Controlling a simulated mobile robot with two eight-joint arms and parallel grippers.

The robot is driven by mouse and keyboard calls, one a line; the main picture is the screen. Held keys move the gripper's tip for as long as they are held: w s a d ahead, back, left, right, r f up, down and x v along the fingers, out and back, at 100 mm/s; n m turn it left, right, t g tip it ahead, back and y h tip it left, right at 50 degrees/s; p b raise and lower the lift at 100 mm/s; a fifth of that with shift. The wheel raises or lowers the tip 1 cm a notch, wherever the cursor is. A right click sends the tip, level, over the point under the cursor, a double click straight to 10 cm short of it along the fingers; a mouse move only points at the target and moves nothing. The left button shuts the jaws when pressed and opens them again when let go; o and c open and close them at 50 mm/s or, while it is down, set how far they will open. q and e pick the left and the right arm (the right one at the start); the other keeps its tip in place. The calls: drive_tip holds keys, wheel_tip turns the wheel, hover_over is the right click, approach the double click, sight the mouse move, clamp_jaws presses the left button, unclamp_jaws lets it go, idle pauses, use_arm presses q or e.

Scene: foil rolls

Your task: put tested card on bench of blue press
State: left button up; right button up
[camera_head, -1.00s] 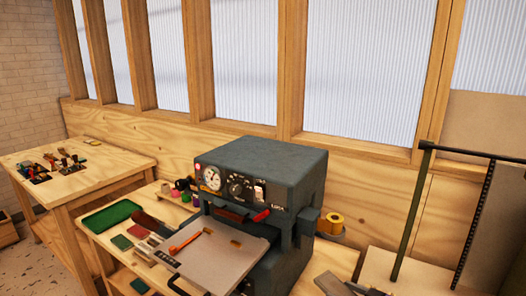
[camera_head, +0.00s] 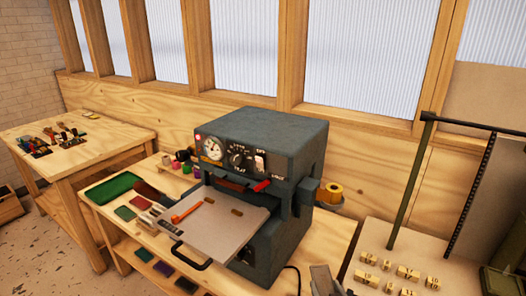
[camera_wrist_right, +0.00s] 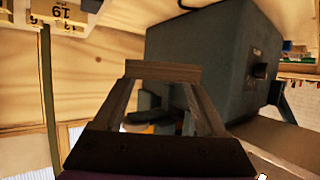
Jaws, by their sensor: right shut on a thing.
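The blue-grey press (camera_head: 250,130) stands on the wooden bench (camera_head: 130,228), with dials on its front and a pale platen (camera_head: 222,238) pulled out ahead. My right gripper (camera_head: 322,278) shows at the bottom edge in the head view, right of the press. In the right wrist view its fingers (camera_wrist_right: 163,90) close on a thin tan card (camera_wrist_right: 163,70), seen nearly edge-on. Its face and markings do not show. The press body also fills the right of the wrist view (camera_wrist_right: 200,50). My left gripper is not in view.
A green tray (camera_head: 112,187), small coloured pads and an orange-handled tool (camera_head: 187,211) crowd the bench's left part. Number blocks (camera_head: 387,265) and a dark metal frame (camera_head: 412,190) stand at right.

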drive_tip(key=shift+s+a+r, duration=0.1)
drive_tip(key=shift+s+a, duration=0.1)
drive_tip(key=shift+s, duration=0.15)
